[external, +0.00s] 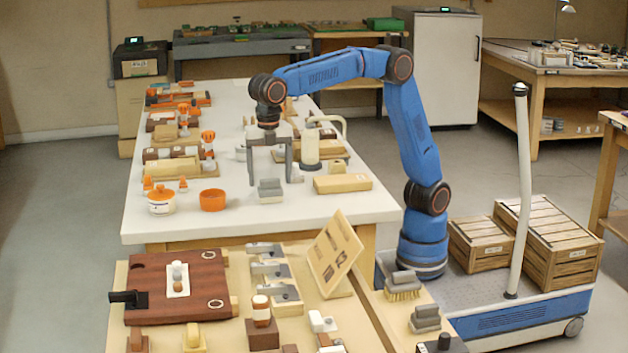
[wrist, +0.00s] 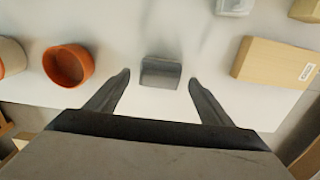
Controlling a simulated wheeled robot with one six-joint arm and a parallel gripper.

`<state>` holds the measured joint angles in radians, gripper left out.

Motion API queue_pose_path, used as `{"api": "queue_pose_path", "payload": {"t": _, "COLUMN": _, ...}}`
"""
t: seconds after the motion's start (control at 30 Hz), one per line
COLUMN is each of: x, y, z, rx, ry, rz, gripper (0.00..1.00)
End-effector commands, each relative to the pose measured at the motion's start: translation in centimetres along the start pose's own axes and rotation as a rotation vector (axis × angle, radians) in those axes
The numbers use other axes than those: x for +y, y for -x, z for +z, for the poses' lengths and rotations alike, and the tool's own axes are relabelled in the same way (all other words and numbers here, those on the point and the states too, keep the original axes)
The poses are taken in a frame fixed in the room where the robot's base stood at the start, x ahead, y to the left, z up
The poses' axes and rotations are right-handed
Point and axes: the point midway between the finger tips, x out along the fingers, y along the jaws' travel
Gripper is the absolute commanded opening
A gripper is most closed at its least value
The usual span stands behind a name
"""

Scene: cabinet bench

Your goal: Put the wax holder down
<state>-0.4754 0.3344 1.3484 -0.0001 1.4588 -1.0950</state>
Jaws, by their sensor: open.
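A small grey stepped block, likely the wax holder (external: 269,190), rests on the white bench top near its front edge. It also shows in the wrist view (wrist: 161,73) as a dark grey block. My gripper (external: 270,176) points down over it with its two fingers spread, one on each side. In the wrist view my gripper (wrist: 159,79) shows a gap between each finger and the block. Whether the block is touching the fingers lower down is not visible.
An orange bowl (external: 212,200) and a white-and-orange pot (external: 161,201) stand to the left. A pale wooden block (external: 342,183) lies to the right, and a cream cylinder (external: 310,147) stands behind. The white bench (external: 240,225) is bare toward its front edge.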

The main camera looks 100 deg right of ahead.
Motion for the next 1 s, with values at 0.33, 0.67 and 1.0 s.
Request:
{"api": "queue_pose_path", "payload": {"t": 0.33, "x": 0.1, "y": 6.5, "z": 0.0, "rx": 0.001, "ry": 0.0, "rz": 0.001, "gripper": 0.75}}
{"api": "queue_pose_path", "payload": {"t": 0.67, "x": 0.0, "y": 8.8, "z": 0.0, "rx": 0.0, "ry": 0.0, "rz": -0.001, "gripper": 0.75}}
{"api": "queue_pose_path", "payload": {"t": 1.0, "x": -0.1, "y": 9.0, "z": 0.2, "rx": 0.001, "ry": -0.007, "rz": 0.0, "gripper": 0.75}}
